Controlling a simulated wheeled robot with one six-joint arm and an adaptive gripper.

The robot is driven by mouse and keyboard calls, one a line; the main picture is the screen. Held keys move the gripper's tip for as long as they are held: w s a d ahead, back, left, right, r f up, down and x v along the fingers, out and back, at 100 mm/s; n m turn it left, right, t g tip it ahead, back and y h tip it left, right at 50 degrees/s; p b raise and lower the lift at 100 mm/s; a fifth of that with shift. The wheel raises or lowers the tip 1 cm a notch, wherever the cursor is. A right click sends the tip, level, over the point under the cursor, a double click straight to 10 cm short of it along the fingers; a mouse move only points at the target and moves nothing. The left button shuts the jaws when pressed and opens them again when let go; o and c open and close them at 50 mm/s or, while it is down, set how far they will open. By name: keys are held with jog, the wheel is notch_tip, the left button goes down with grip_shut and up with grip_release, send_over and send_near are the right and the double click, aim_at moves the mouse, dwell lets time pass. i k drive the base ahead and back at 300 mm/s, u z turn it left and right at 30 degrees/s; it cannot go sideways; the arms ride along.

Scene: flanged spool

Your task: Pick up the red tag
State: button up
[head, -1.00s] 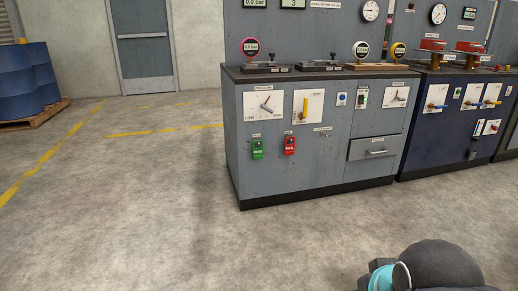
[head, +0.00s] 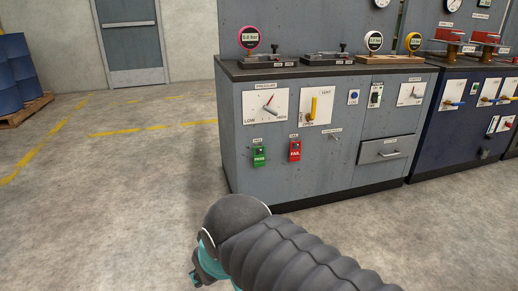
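The red tag (head: 294,152), lettered "FAIL", hangs on the front face of the grey bench, on a small dark fitting. A green tag (head: 260,156), lettered "PASS", hangs to its left at about the same height. My arm crosses the bottom of the head view, below and in front of the bench, and does not cover either tag.
The grey bench (head: 233,150) has a pressure dial, a yellow-handled valve, switches and a drawer (head: 383,150) on its front. Gauges stand on its top. A dark blue bench (head: 450,125) stands to the right. The floor at left is clear, with blue drums (head: 18,75) beyond.

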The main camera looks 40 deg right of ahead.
aim_at(295, 154)
jog(key=z, duration=0.15)
jog(key=i, duration=0.95)
jog(key=z, duration=1.1)
jog(key=i, duration=0.6)
jog(key=z, duration=0.65)
